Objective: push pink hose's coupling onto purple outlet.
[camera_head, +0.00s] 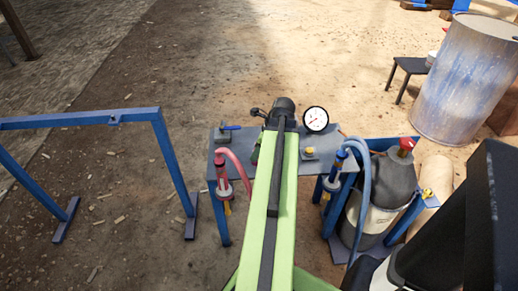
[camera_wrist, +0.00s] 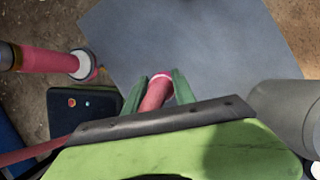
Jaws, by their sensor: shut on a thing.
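The coupling points away over the grey bench top. The pink hose (camera_head: 240,165) shows in the head view, arching from the bench's left side to behind my arm. In the head view my arm hides most of the gripper and the coupling. I cannot make out a purple outlet clearly in either view.
The grey bench (camera_head: 227,137) carries a round gauge (camera_head: 315,119) and a yellow fitting (camera_head: 309,152). A blue hose (camera_head: 365,190) hangs at its right. A red-pink fitting with a white collar (camera_wrist: 82,65) and a dark box (camera_wrist: 85,103) are left of my gripper. A blue frame (camera_head: 90,122) stands left.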

